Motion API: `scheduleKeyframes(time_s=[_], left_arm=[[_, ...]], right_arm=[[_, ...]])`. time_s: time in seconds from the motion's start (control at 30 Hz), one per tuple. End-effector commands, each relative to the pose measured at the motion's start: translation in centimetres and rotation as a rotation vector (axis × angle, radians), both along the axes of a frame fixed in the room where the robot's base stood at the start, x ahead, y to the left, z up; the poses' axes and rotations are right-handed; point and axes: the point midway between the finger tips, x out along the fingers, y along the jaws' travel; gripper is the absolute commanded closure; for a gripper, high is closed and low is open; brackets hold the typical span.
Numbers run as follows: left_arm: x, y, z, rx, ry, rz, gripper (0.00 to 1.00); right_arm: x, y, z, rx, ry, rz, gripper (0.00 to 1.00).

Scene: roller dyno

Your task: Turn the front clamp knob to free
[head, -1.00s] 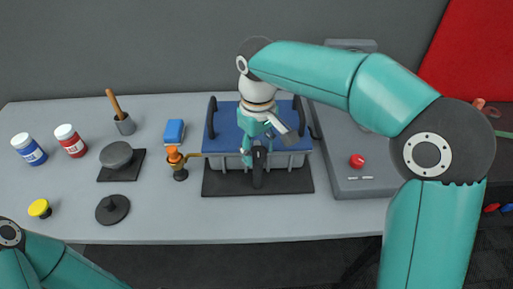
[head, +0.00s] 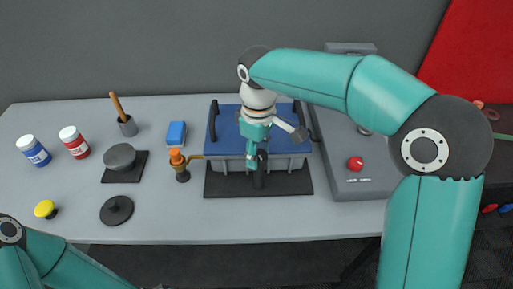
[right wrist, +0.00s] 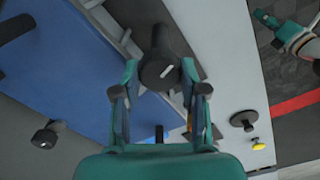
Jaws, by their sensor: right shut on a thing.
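The front clamp knob (head: 259,172) is dark, at the front middle of the blue-topped grey box (head: 232,142). In the right wrist view the knob (right wrist: 160,72) shows a dark arm and a short white mark set at a slant. My right gripper (head: 256,160) is over the box's front edge, shut on the knob; its fingers (right wrist: 160,85) stand either side of it in the right wrist view. Part of the knob is hidden by the gripper in the head view. My left gripper (right wrist: 268,20) seems to show at the wrist view's upper right, its jaws unclear.
An orange-topped fitting (head: 178,163) stands just left of the box. A grey console (head: 350,130) with a red button (head: 355,163) is to the right. Jars, a pot and dark discs stand farther left. The table's front strip is clear.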

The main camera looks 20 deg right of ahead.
Motion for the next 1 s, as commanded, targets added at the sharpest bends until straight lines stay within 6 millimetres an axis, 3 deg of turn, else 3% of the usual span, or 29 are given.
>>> scheduleKeyframes(time_s=[1.0], left_arm=[[0.0, 0.0, 5.2, 0.000, 0.000, 0.000, 0.60]], right_arm=[[0.1, -0.2, 0.4, -0.005, -0.007, 0.954, 0.92]])
